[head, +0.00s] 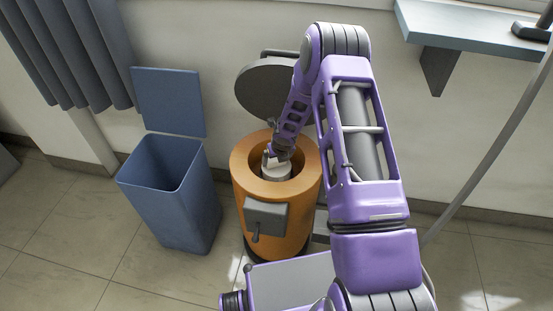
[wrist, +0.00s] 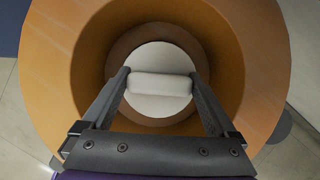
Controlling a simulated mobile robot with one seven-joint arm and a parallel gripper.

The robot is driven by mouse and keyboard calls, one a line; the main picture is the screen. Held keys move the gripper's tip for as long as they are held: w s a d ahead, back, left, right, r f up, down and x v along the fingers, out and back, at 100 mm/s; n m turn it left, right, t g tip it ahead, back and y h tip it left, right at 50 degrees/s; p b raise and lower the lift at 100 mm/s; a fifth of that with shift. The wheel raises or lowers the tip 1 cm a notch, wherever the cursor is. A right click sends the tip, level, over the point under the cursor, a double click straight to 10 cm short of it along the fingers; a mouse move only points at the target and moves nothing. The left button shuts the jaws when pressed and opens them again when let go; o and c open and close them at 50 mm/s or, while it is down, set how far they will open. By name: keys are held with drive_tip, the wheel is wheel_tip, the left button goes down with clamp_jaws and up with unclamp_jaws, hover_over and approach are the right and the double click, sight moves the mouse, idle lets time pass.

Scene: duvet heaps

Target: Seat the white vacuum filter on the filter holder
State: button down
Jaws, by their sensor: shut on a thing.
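The white vacuum filter (wrist: 160,106) is a round disc with a raised bar across its top, down inside the orange canister (head: 241,180). My gripper (wrist: 160,86) is shut on the bar, one finger at each end. In the head view my gripper (head: 274,160) reaches into the canister's opening and partly covers the filter (head: 277,172). A brown ring (wrist: 122,50) surrounds the filter inside the canister. The filter holder itself cannot be told apart under the filter, and whether the filter touches it is hidden.
The round dark lid (head: 265,88) stands open behind the canister. A blue bin (head: 172,200) with a raised lid stands to the left. A grey latch box (head: 268,217) is on the canister's front. A blue shelf (head: 470,32) is on the wall at upper right.

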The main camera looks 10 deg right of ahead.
unclamp_jaws()
drive_tip(key=a+p+v, duration=0.1)
drive_tip(key=p+v, duration=0.4)
drive_tip(key=v, duration=1.2)
drive_tip(key=shift+d+r+p, duration=0.2)
drive_tip(key=shift+d+p, duration=0.2)
drive_tip(key=shift+d, duration=0.1)
